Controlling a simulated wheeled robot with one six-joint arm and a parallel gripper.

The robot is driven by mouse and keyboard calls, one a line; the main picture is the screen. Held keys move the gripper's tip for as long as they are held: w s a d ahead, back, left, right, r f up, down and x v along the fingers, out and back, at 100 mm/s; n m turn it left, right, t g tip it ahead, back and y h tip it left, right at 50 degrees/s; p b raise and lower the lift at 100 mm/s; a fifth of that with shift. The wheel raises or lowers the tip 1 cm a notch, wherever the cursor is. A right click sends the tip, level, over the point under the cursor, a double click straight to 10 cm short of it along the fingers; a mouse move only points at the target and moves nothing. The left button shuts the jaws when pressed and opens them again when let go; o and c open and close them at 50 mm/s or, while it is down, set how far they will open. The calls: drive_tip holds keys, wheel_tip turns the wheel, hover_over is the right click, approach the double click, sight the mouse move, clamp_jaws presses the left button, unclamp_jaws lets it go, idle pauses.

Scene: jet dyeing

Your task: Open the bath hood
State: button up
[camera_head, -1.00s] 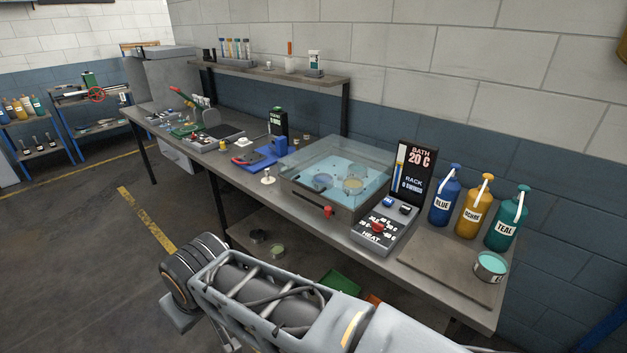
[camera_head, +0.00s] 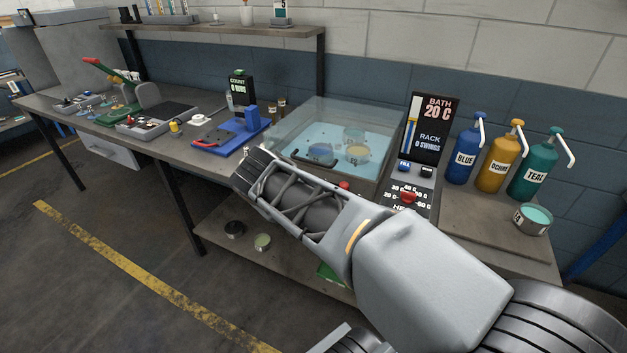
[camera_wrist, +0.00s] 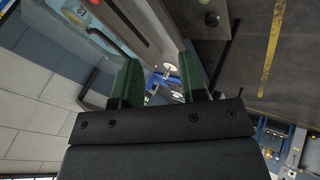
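The clear bath hood (camera_head: 352,108) is down over the dye bath, with light blue liquid and several small round vessels visible through it. In the head view my fingers are hidden behind my arm. I see no contact with the hood or handle.
The control panel with a red knob (camera_head: 408,197) and the bath display (camera_head: 432,125) stand right of the bath. Blue, ochre and teal bottles (camera_head: 493,157) and a teal cup (camera_head: 532,219) are further right. A blue stand (camera_head: 238,130) is left of the bath.

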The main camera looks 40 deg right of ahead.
drive_tip(key=w+d+f+n+t+h+b, duration=0.1)
drive_tip(key=w+d+f+n+h+b, duration=0.1)
drive_tip(key=w+d+f+h+b, duration=0.45)
drive_tip(key=n+t+h+b, duration=0.2)
drive_tip(key=b, duration=0.5)
approach(309, 162)
drive_tip(key=x, duration=1)
drive_tip(key=shift+w+d+f+p, duration=0.1)
drive_tip(key=shift+w+d+p, duration=0.05)
drive_tip(key=shift+d+p, duration=0.15)
drive_tip(key=shift+c, duration=0.3)
clamp_jaws()
